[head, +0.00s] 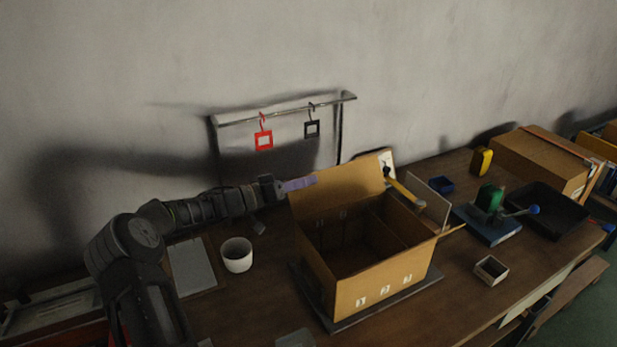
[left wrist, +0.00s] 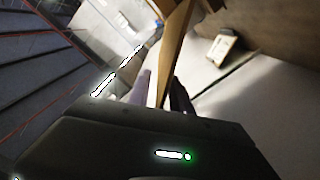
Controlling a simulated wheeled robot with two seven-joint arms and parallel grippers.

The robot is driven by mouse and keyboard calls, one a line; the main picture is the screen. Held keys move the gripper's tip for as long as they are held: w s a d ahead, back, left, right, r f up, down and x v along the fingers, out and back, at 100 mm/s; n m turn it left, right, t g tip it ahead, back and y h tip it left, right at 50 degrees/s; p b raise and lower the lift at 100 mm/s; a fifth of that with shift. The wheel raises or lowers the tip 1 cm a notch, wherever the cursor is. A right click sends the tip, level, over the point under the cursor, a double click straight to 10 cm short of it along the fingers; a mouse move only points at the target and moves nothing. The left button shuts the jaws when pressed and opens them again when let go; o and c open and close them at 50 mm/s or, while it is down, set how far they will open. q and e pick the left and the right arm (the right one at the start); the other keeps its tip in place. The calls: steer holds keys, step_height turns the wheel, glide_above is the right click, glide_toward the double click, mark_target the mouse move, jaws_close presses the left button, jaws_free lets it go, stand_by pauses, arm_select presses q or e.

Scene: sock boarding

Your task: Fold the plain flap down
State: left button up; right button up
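An open cardboard box (head: 352,290) stands on the workbench, with several small white labels on its front. Its plain back flap (head: 340,192) stands up, leaning back. A narrower flap (head: 451,231) sticks outward at the right side. My left gripper (head: 300,184) is at the upper left corner of the back flap. In the left wrist view, the flap's edge (left wrist: 174,45) runs between the purple finger and the dark finger. A gap shows beside the purple finger, so the gripper looks open around the edge. My right gripper is not in view.
A white cup (head: 237,255) and a grey panel (head: 192,266) lie left of the box. Red and black tags (head: 264,140) hang from a rail behind. A small open box (head: 490,270), blue book and black tray (head: 547,214) are at right.

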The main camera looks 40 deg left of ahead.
arm_select(q)
steer(key=shift+w+d, duration=0.3)
steer(key=shift+w, duration=0.3)
jaws_close()
stand_by(1.1)
